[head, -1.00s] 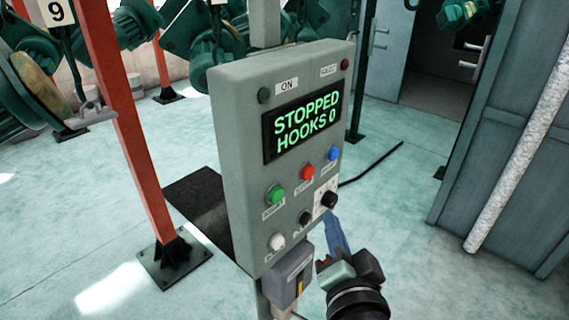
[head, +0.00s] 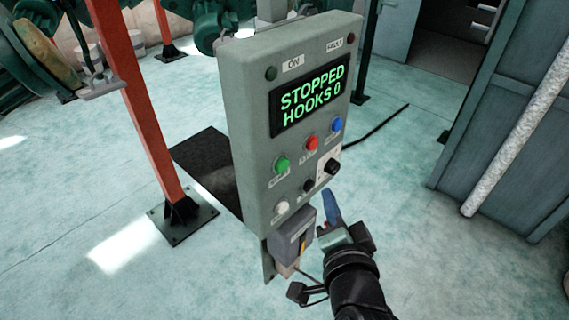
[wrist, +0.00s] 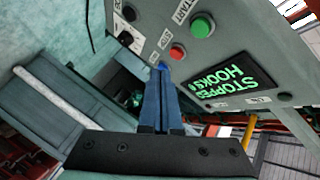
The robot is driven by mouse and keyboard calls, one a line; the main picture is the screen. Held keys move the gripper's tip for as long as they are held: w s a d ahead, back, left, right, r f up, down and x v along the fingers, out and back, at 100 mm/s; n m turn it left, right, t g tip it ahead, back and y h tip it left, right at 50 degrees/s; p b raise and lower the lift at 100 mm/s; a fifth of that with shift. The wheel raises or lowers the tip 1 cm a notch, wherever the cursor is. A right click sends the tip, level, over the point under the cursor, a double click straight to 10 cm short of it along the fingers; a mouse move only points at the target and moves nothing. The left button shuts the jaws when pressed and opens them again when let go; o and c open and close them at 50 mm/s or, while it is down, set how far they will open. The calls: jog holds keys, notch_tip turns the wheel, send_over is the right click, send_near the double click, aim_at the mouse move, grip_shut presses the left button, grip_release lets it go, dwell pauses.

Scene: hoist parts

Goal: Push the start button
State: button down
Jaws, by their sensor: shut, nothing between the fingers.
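The green start button (head: 281,165) is on the left of the upper button row on the grey control panel (head: 250,120). It also shows in the wrist view (wrist: 202,26), where the panel looks turned round. The display (head: 311,101) reads STOPPED, HOOKS 0. A red button (head: 311,143) and a blue button (head: 336,125) sit to the right of the green one. My gripper (head: 330,205) is shut and empty, below and right of the buttons. In the wrist view, its blue fingers (wrist: 162,100) lie together, with the tips overlapping the panel near the red button; I cannot tell any contact.
A white button (head: 282,208) and black knobs (head: 332,166) are lower on the panel. A grey switch box (head: 292,236) hangs at its bottom edge, near my gripper. An orange post (head: 142,110) stands to the left.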

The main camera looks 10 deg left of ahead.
aim_at(282, 166)
jog(key=w+a+p, duration=0.2)
jog(key=w+a, duration=0.2)
jog(key=a, duration=0.2)
jog(key=shift+w+a, duration=0.15)
jog(key=shift+w, duration=0.05)
dwell(1.9)
jog(key=shift+w+a+p, duration=0.2)
jog(key=shift+a+p, duration=0.05)
jog(key=shift+p, duration=0.05)
